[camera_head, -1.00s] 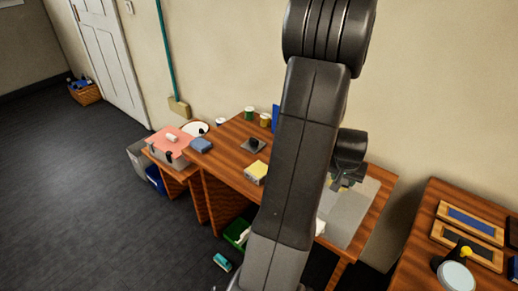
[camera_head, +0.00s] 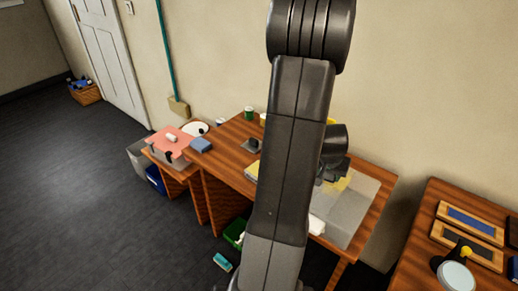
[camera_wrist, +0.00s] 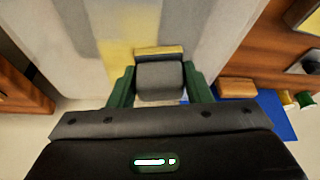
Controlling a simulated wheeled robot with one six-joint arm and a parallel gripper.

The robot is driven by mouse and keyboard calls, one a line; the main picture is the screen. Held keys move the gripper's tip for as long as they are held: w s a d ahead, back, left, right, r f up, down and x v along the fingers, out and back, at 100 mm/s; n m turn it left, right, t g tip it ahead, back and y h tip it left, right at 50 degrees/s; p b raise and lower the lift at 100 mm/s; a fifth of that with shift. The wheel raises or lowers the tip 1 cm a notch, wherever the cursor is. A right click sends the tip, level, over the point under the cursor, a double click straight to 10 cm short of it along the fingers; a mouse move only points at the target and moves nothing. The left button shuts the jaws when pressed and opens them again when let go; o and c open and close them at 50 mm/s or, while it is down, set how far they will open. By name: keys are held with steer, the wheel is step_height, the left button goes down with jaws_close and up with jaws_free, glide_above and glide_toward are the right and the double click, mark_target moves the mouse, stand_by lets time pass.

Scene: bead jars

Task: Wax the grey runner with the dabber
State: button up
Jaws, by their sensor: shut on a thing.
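The grey runner (camera_head: 352,212) lies flat on the wooden table, its left part hidden behind my arm. A yellow wax patch (camera_head: 340,182) shows near its far end. In the wrist view the runner (camera_wrist: 200,35) fills the upper middle, with a yellow streak (camera_wrist: 117,50) left of the dabber. My gripper (camera_wrist: 160,88) is shut on the dabber (camera_wrist: 160,75), a dark grey block with a yellow edge. The dabber is over the runner at the streak's right end; I cannot tell whether it touches. In the head view my gripper (camera_head: 332,172) is partly hidden.
A dark block with a knob (camera_head: 251,146) and jars (camera_head: 249,113) stand on the table's left part. A blue panel (camera_wrist: 272,115) shows at the wrist view's lower right. Another table with framed panels (camera_head: 470,226) stands at the right.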

mark_target(324, 183)
steer(key=shift+a, duration=0.1)
steer(key=shift+s+a, duration=0.45)
steer(key=shift+s, duration=0.15)
steer(key=shift+s+a, duration=0.4)
steer(key=shift+s, duration=0.2)
steer(key=shift+s+d, duration=0.5)
steer(key=shift+d, duration=0.2)
steer(key=shift+s+d, duration=0.5)
steer(key=shift+d, duration=0.2)
steer(key=shift+d, duration=0.1)
steer(key=shift+s+d, duration=1.05)
steer(key=shift+d, duration=0.25)
